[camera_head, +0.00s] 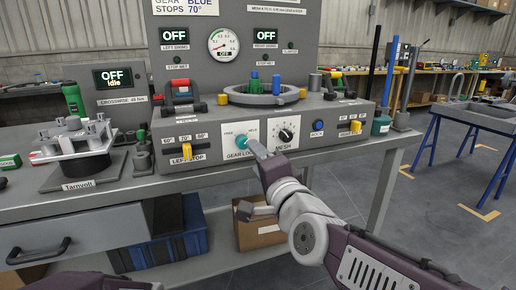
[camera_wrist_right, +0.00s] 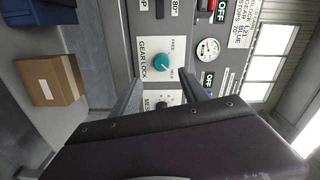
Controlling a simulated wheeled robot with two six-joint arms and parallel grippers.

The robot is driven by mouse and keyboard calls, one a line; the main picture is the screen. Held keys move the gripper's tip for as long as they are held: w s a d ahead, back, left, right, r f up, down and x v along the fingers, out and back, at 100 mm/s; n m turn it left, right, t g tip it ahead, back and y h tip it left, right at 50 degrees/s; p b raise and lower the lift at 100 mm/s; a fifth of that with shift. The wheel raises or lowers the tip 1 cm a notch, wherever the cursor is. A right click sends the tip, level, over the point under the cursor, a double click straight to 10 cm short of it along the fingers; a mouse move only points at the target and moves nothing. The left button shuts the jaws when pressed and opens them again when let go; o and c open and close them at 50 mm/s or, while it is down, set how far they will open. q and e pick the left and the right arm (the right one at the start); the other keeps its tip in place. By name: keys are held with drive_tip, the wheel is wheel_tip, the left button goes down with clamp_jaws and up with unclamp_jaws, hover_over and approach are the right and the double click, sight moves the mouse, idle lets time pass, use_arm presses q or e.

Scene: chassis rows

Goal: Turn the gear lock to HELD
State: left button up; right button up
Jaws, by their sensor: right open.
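The teal gear lock knob (camera_head: 242,150) sits on the front of the grey console, with FREE marked at its left and HELD at its right. It shows sideways in the right wrist view (camera_wrist_right: 158,63), beyond the fingertips. I cannot tell surely which mark the knob points to. My right gripper (camera_head: 250,182) is open and empty in front of the panel, its upper finger overlapping the view just right of the knob. In the wrist view its two fingers (camera_wrist_right: 162,88) are spread apart. I see no contact with the knob. My left gripper is not in view.
The black MESH dial (camera_head: 286,134) is right of the knob, then a blue button (camera_head: 318,126). Yellow stop sliders (camera_head: 187,151) flank the panel. A cardboard box (camera_head: 262,234) stands below the bench. The space before the panel is otherwise free.

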use_arm(q)
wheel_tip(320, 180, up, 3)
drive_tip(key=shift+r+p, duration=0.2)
drive_tip(key=shift+p, duration=0.75)
use_arm(e)
drive_tip(key=shift+s, duration=0.7)
drive_tip(key=shift+d+r, duration=0.1)
